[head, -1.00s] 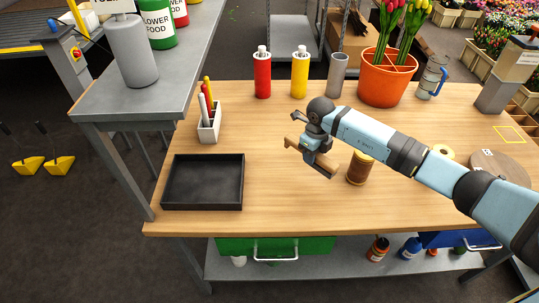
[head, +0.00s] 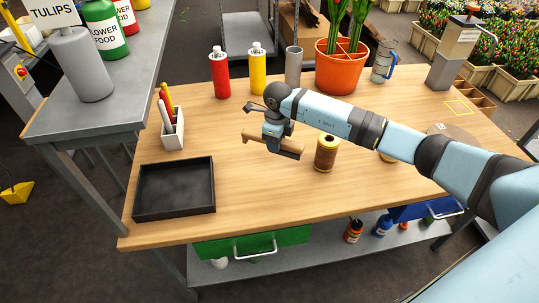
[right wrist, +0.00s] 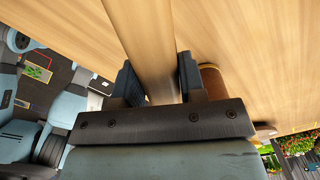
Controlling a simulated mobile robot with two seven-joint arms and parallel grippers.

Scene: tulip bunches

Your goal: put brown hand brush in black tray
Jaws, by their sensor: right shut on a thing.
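The brown hand brush (head: 290,148) is in my right gripper (head: 274,141), over the middle of the wooden table. In the right wrist view my right gripper (right wrist: 160,82) has its two dark fingers on either side of the brush (right wrist: 143,35). Whether the brush touches the table is hard to tell. The black tray (head: 174,214) lies at the table's front left corner, to the left of the gripper. It is empty. My left gripper is out of view.
A brown spool-like jar (head: 326,153) stands just right of the brush. A white pen holder (head: 173,135) stands behind the tray. A red bottle (head: 219,75), a yellow bottle (head: 258,74) and an orange pot (head: 338,72) line the back. Table between brush and tray is clear.

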